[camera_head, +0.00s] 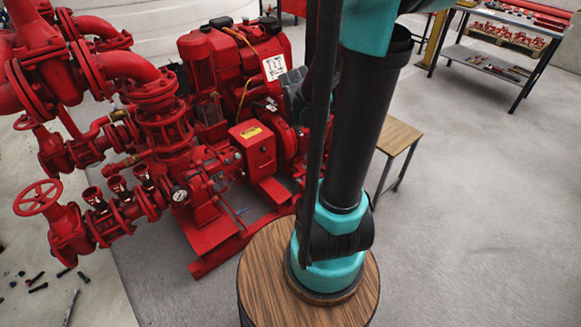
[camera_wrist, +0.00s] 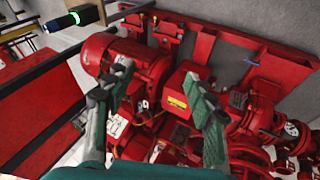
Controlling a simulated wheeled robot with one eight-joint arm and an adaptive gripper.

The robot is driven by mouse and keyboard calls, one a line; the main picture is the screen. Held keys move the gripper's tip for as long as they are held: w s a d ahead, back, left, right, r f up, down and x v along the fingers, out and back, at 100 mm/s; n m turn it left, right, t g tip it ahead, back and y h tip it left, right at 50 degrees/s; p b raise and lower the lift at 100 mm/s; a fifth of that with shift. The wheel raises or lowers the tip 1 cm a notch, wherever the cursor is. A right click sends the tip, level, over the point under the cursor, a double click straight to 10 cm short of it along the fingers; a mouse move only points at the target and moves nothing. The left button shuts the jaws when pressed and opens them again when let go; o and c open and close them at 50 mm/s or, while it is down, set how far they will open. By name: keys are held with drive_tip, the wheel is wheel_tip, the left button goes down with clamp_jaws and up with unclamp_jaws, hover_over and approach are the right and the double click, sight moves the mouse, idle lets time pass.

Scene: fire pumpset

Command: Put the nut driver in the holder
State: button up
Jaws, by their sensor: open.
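I cannot identify the nut driver for certain. A small thin blue item (camera_wrist: 237,99) lies by the red base, right of the fingers; it also shows in the head view (camera_head: 240,212). A dark cylinder with a glowing green ring (camera_wrist: 62,20) is at the upper left of the wrist view. I cannot make out the holder. My arm hides part of the pumpset in the head view.
The red pumpset (camera_head: 160,130) with pipes, valves and handwheels fills the left. A small wooden-topped table (camera_head: 398,136) stands behind my arm. A workbench (camera_head: 490,68) with red tools and parts stands at the upper right. Small dark pieces lie at lower left. The right floor is clear.

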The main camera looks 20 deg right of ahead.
drive_tip(key=s+a+f+m+y, duration=0.1)
drive_tip(key=s+a+f+y, duration=0.1)
drive_tip(key=s+a, duration=0.3)
drive_tip(key=s+a+f+m+g+y, duration=0.1)
drive_tip(key=s+a+m, duration=0.1)
drive_tip(key=s+a, duration=0.3)
drive_tip(key=s, duration=0.4)
drive_tip(key=shift+s+a+f+m+y, duration=0.25)
drive_tip(key=shift+a+f+m+y, duration=0.05)
drive_tip(key=shift+a+f+y, duration=0.1)
